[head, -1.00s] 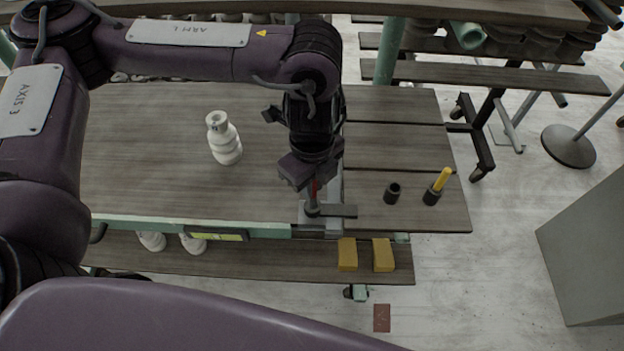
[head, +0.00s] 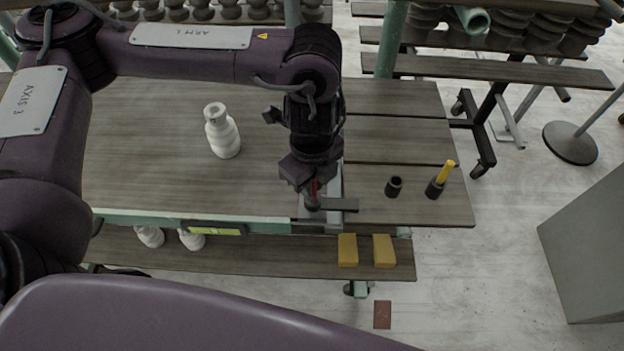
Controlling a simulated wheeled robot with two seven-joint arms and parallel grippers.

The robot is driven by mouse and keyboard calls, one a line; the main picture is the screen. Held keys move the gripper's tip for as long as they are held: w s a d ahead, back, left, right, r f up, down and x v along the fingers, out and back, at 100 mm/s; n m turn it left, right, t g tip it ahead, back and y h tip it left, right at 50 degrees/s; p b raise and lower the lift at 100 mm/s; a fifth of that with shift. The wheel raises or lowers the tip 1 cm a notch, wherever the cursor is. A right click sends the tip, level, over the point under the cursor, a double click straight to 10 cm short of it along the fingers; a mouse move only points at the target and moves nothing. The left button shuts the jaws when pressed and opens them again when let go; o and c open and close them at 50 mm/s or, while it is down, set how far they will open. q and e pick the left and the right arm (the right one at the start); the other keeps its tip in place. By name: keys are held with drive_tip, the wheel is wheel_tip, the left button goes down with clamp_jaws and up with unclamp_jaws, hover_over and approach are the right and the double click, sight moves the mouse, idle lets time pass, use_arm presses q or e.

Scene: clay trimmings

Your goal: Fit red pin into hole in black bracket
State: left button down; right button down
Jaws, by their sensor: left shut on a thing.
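My left gripper (head: 313,184) points down over the front edge of the table and is shut on the red pin (head: 314,188). The black bracket (head: 340,204) sits at the table's front edge, directly below the gripper. The pin's lower end meets a dark round part of the bracket; I cannot tell how deep it sits in the hole. My right gripper is not in view.
A white turned clay piece (head: 222,132) stands left of the gripper. Two yellow blocks (head: 348,250) lie on the lower shelf (head: 270,258). The table (head: 150,150) between is clear.

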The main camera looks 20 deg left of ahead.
use_arm(q)
drive_tip(key=shift+f+b, duration=0.4)
drive_tip(key=shift+f, duration=0.3)
drive_tip(key=c, duration=1.3)
unclamp_jaws()
drive_tip(key=shift+c, duration=0.2)
wheel_tip(320, 180, up, 8)
drive_tip(key=shift+f+p, duration=0.1)
drive_tip(key=shift+p, duration=0.2)
